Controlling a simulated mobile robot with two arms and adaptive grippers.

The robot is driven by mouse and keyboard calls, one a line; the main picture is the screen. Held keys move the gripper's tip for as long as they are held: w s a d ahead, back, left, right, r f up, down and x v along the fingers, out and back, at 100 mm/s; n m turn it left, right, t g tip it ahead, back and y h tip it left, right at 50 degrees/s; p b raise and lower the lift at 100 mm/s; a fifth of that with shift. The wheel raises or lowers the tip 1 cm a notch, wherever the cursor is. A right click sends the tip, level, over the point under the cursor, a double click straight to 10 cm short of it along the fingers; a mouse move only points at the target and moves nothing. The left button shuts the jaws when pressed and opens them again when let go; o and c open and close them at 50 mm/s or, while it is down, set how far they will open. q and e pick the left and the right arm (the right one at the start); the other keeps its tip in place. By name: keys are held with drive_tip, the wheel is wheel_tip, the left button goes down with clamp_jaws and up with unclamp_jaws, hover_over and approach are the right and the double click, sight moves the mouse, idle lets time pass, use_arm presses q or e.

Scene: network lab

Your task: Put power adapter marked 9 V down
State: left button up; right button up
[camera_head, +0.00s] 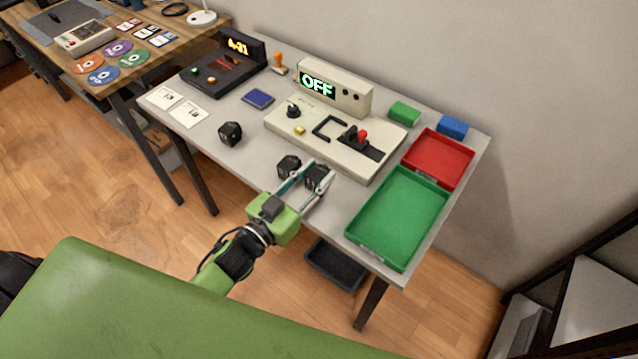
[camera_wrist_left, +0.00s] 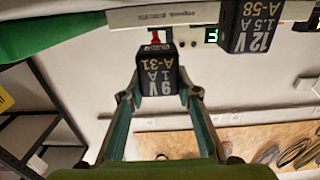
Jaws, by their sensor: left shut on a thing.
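My left gripper (camera_head: 314,174) is shut on a black power adapter (camera_head: 317,180) at the front edge of the grey table (camera_head: 205,148). In the left wrist view this adapter (camera_wrist_left: 158,76) sits between the fingertips, and its label reads 9 V, 1 A, A-31. I cannot tell whether its underside touches the table. A second black adapter (camera_head: 289,166) stands just left of it; in the wrist view its label (camera_wrist_left: 250,28) reads 12 V, 1.5 A, A-58. A third black adapter (camera_head: 230,133) stands farther left, its label unreadable. My right gripper is not in view.
A beige console (camera_head: 350,154) with an OFF display (camera_head: 317,85) stands behind the gripper. A green tray (camera_head: 362,225) and a red tray (camera_head: 437,147) are at the right. White cards (camera_head: 188,113) and a blue pad (camera_head: 258,98) lie left. Free table shows between the third adapter and the console.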

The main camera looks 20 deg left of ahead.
use_arm(q)
drive_tip(key=shift+w+d+f, duration=0.15)
drive_tip(key=shift+w+f, duration=0.05)
drive_tip(key=shift+w+d+f+b, duration=0.1)
drive_tip(key=shift+f+b, duration=0.05)
drive_tip(key=shift+f, duration=0.75)
drive_tip(key=shift+w+d+f+b, duration=0.1)
drive_tip(key=shift+f+b, duration=0.05)
drive_tip(key=shift+f, duration=0.75)
drive_tip(key=shift+f, duration=0.15)
drive_tip(key=o, duration=1.2)
drive_tip(key=shift+s, duration=0.1)
